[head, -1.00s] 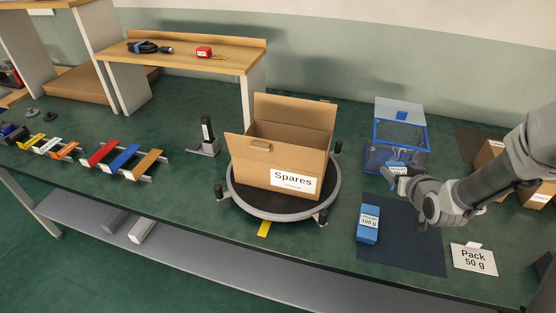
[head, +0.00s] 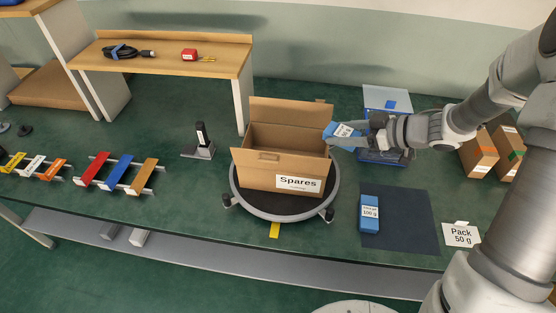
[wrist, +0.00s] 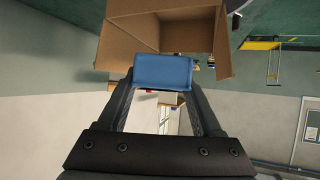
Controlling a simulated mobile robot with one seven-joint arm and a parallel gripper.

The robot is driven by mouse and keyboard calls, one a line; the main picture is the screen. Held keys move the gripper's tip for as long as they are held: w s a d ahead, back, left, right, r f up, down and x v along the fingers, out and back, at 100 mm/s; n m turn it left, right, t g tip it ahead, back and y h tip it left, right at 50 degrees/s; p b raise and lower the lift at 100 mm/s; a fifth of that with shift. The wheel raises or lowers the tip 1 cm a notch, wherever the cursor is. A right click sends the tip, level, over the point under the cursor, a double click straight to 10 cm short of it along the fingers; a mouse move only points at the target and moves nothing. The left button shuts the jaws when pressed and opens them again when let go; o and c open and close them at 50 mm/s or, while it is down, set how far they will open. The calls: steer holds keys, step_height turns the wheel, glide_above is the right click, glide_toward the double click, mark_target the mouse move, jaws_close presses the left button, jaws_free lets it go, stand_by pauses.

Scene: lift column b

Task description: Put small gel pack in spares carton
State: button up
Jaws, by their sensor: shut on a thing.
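My gripper (head: 358,133) is shut on a small blue gel pack (head: 341,130) with a white label, partly legible. It holds the pack in the air at the right side of the spares carton (head: 266,178), near the top of its wall. The pack (wrist: 163,72) shows between the two fingers in the wrist view, with the brown carton (wrist: 130,42) beyond it. The carton is open at the top, with its back flap standing up and a "Spares" label on the front. I cannot tell whether the pack overlaps the opening.
The carton stands on a round black turntable (head: 240,199). A blue 100 g pack (head: 369,214) lies on a dark mat (head: 410,225) beside a "Pack 50 g" sign (head: 460,235). A blue-edged clear bin (head: 388,98) is behind my gripper. Brown boxes (head: 478,158) stand at right.

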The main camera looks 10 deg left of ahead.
steer(key=shift+a+f, duration=0.2)
steer(key=shift+a, duration=0.05)
steer(key=shift+w+a+f+b, duration=0.35)
steer(key=shift+a+f+b, duration=0.2)
steer(key=shift+a+f, duration=1.25)
steer(key=shift+w+a+f+b, duration=0.3)
steer(key=shift+a+f+b, duration=0.2)
steer(key=shift+a+f, duration=1.3)
steer(key=shift+w+a+f+b, duration=0.35)
steer(key=shift+a+f+b, duration=0.2)
steer(key=shift+a+f, duration=1.25)
steer(key=shift+f, duration=0.4)
steer(key=shift+f, duration=0.1)
steer(key=o, duration=1.1)
steer(key=shift+s+f, duration=0.1)
steer(key=shift+c, duration=0.2)
